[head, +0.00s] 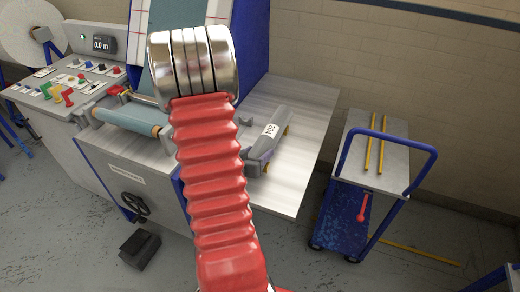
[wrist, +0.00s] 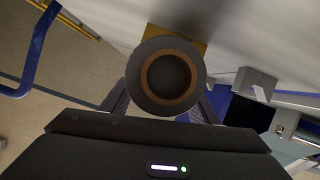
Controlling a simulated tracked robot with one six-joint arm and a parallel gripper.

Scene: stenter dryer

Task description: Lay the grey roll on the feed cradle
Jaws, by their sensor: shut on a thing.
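The grey roll (head: 285,122), with a white label, lies lengthwise above the pale side table, close to a yellow support. In the wrist view its round end with a brown core (wrist: 168,82) faces me. My gripper (wrist: 166,104) is shut on the roll, one finger on each side. In the head view my red arm hides most of the gripper. A small grey notched bracket (head: 244,121) stands left of the roll and also shows in the wrist view (wrist: 257,80); I cannot tell if it is part of the feed cradle. Whether the roll touches its support is unclear.
A teal roll (head: 132,118) sits in the machine front at left. A control panel (head: 75,82) is beyond it. A blue trolley (head: 365,165) with yellow bars stands at right. The table's right part (head: 308,150) is bare. A dark block (head: 140,248) lies on the floor.

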